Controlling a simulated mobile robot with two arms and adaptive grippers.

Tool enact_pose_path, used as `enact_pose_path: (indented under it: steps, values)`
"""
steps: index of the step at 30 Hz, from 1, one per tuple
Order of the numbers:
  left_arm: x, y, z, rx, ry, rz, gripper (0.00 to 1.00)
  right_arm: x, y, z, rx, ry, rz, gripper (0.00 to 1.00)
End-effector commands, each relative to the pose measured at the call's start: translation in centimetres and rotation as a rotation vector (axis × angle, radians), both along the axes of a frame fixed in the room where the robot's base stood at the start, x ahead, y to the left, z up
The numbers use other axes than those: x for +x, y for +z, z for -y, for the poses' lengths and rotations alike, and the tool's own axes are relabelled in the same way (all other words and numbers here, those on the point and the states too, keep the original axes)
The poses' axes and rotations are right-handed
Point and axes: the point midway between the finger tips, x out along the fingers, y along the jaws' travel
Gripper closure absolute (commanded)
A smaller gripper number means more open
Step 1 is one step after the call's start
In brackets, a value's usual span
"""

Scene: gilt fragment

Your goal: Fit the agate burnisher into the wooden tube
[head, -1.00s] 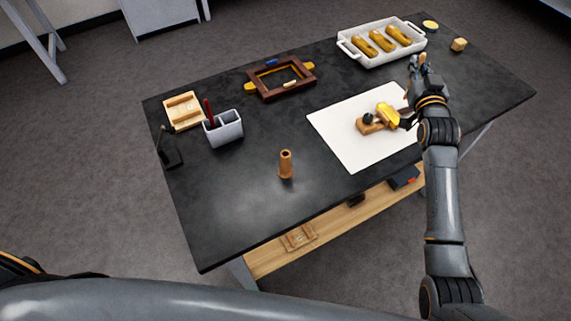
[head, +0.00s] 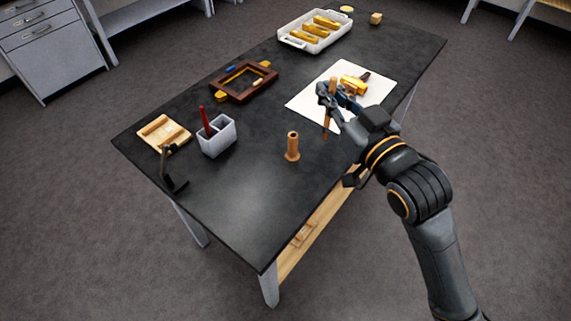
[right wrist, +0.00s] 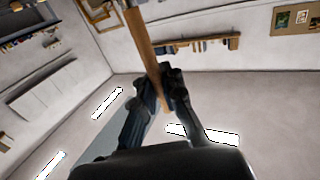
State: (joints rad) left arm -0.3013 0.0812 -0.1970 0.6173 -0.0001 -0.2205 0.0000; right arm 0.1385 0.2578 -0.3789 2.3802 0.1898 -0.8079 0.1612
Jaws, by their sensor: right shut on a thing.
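The wooden tube (head: 292,147) stands upright on the dark table, near its front edge, in the head view. My right gripper (head: 329,94) is shut on the agate burnisher (head: 326,122), a slim brown wooden rod. The burnisher hangs nearly vertical, to the right of the tube and apart from it. Its lower end appears darker, but is too small to make out. In the right wrist view the burnisher (right wrist: 147,45) runs up from between the fingers (right wrist: 163,92). My left gripper is in neither current view.
A white sheet (head: 306,101) with a yellow piece (head: 353,84) lies behind my gripper. A white tray (head: 292,38) of gilt pieces, a brown frame (head: 225,89), a grey holder (head: 216,140) and a black stand (head: 172,172) occupy the table. Bare tabletop surrounds the tube.

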Motion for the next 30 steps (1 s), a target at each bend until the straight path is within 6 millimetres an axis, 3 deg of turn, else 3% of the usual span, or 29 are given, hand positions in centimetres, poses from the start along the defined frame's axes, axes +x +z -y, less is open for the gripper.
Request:
enact_pose_path:
  steps: [5, 16, 18, 24, 30]
  values:
    - [0.1, 0.0, 0.4, -0.005, -0.002, 0.003, 0.51, -0.6, -0.1, -0.7, 0.000, 0.020, -0.005, 1.00]
    - [0.5, 1.6, 0.9, -0.011, -0.004, 0.009, 0.51, 7.0, -3.6, -4.3, 0.000, 0.021, -0.006, 1.00]
    - [0.5, 1.6, 0.8, -0.011, -0.004, 0.009, 0.51, 8.1, -5.2, -4.8, -0.001, 0.021, -0.008, 1.00]
    - [0.5, 2.0, 0.4, -0.006, -0.003, 0.008, 0.51, 10.5, -8.3, -5.9, 0.000, 0.020, -0.005, 1.00]
    - [0.4, 2.0, 0.3, -0.003, -0.002, 0.006, 0.51, 11.4, -9.5, -6.3, 0.000, 0.021, -0.004, 1.00]
